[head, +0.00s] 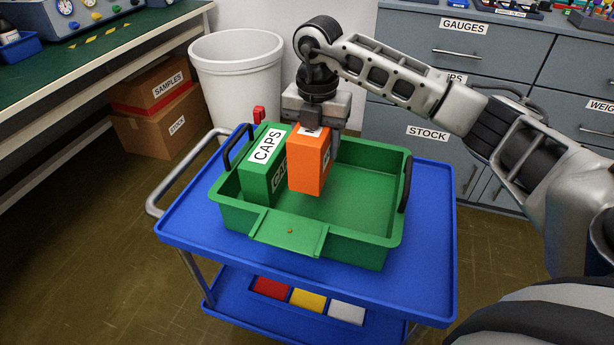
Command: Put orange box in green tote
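The orange box (308,172) is in the head view, upright, over the left-middle part of the green tote (345,250). My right gripper (318,122) comes down from above and is shut on the top of the orange box. The box's lower part is inside the tote's outline; I cannot tell whether its bottom touches the tote floor. A green box labelled CAPS (262,168) stands in the tote just left of the orange box. My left gripper is not in view.
The tote stands on a blue cart (430,230) with a grey handle. Its right half is empty. A white bin (238,75), cardboard boxes (155,100) and grey drawers (425,140) stand behind. A green-topped bench (95,45) is at upper left.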

